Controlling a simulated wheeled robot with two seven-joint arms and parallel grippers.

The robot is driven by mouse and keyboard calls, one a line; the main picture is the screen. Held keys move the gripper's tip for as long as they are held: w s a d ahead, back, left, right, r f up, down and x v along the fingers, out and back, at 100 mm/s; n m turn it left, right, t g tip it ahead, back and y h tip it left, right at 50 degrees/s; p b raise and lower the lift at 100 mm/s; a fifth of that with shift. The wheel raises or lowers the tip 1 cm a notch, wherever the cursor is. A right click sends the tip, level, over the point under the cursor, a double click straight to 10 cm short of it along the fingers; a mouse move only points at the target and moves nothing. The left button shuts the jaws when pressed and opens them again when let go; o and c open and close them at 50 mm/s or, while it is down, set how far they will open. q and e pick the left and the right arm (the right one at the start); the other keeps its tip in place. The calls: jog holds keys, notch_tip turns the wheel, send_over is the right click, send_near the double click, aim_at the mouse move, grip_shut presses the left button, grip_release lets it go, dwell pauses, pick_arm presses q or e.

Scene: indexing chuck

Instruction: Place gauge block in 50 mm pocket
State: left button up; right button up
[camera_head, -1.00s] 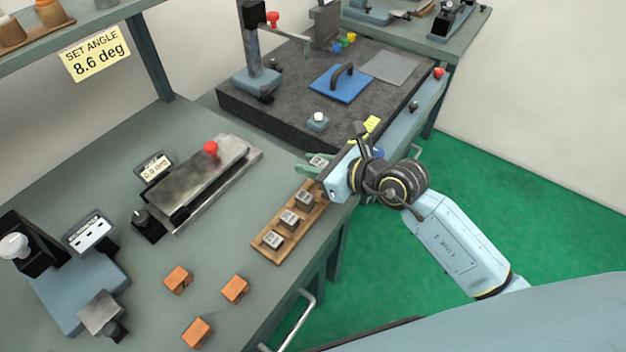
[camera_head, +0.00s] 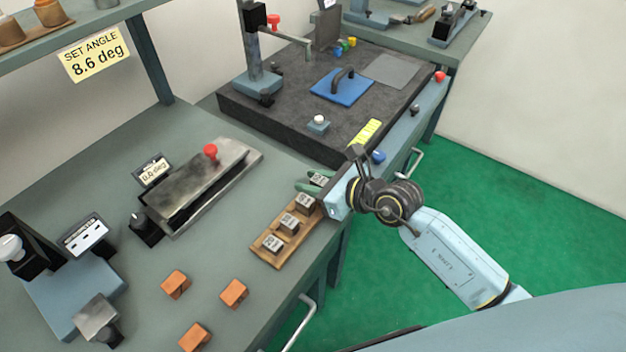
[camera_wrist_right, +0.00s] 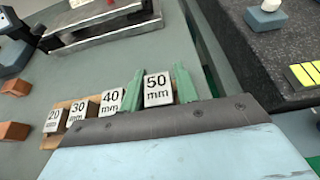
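The gauge block marked 50 mm (camera_wrist_right: 158,90) is between the green fingers of my right gripper (camera_head: 317,181). In the head view the block (camera_head: 319,180) lines up with the row on the wooden holder (camera_head: 262,251), at its far end. It looks upright, with its label up. The wrist view shows the fingers close along both sides; I cannot tell whether they press on it. The 50 mm pocket and the block's base are hidden by the gripper body. My left gripper is not in view.
Blocks marked 20 (camera_wrist_right: 53,121), 30 (camera_wrist_right: 79,113) and 40 mm (camera_wrist_right: 111,100) stand in the holder beside my gripper. A sine-plate-like fixture (camera_head: 205,180) lies to the left. Orange blocks (camera_head: 233,292) sit at the front. A dark granite plate (camera_head: 290,115) lies behind.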

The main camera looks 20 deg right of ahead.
jog(key=shift+r, duration=0.2)
jog(key=v, duration=1.2)
jog(key=shift+p, duration=0.45)
